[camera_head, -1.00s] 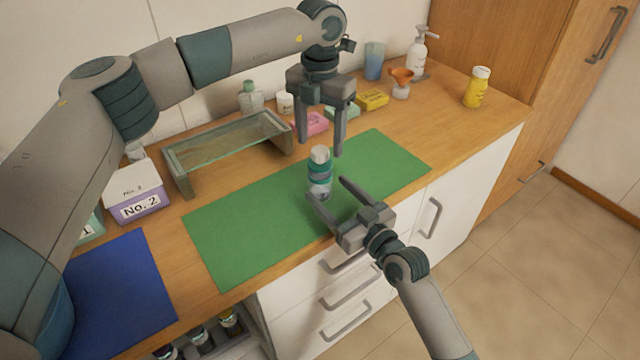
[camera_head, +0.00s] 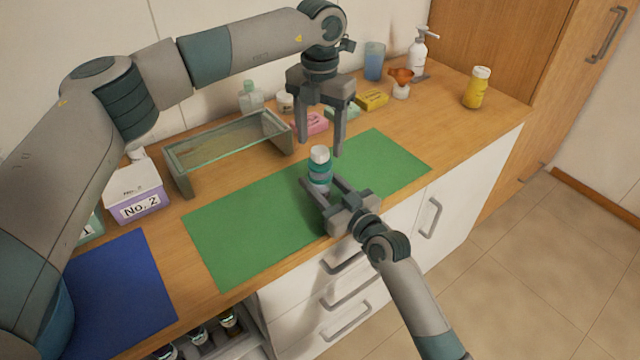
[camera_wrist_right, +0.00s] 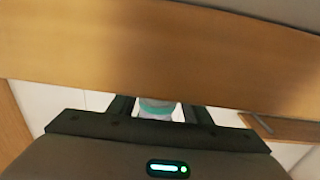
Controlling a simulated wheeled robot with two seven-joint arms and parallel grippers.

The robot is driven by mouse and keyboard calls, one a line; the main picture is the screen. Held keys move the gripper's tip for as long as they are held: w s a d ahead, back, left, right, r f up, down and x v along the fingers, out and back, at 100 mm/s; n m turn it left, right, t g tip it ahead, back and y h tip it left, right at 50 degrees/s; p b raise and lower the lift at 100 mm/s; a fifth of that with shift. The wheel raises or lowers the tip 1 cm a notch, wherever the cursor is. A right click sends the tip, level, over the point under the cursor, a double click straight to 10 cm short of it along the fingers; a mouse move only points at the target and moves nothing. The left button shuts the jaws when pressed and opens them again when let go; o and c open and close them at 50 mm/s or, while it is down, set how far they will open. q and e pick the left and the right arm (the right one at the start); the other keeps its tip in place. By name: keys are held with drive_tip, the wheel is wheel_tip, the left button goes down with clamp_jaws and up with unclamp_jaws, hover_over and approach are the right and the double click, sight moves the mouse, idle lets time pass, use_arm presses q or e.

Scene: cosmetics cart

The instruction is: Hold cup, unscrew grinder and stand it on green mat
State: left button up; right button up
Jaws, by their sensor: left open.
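The grinder (camera_head: 320,157), with a white top and teal body, stands upright on the green mat (camera_head: 240,235), near its middle. The cup under it is mostly hidden behind my right gripper. My right gripper (camera_head: 320,184) reaches in from the front, low down, with one finger on each side of the lower part. It looks open, though contact is hard to judge. In the right wrist view a teal and pale part (camera_wrist_right: 158,107) shows between the fingers. My left gripper (camera_head: 320,148) points down, open and empty, with its fingertips just above and around the grinder's top.
A glass-topped stand (camera_head: 225,145) is behind the mat. Small boxes, including a pink one (camera_head: 310,123) and a yellow one (camera_head: 371,99), stand behind. A purple-and-white box (camera_head: 138,200) and blue mat (camera_head: 120,290) are at left. The green mat's right end is clear.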

sight(320, 165)
clamp_jaws()
use_arm(q)
drive_tip(key=m, duration=0.9)
drive_tip(key=shift+f, duration=0.15)
drive_tip(key=shift+f, duration=3.85)
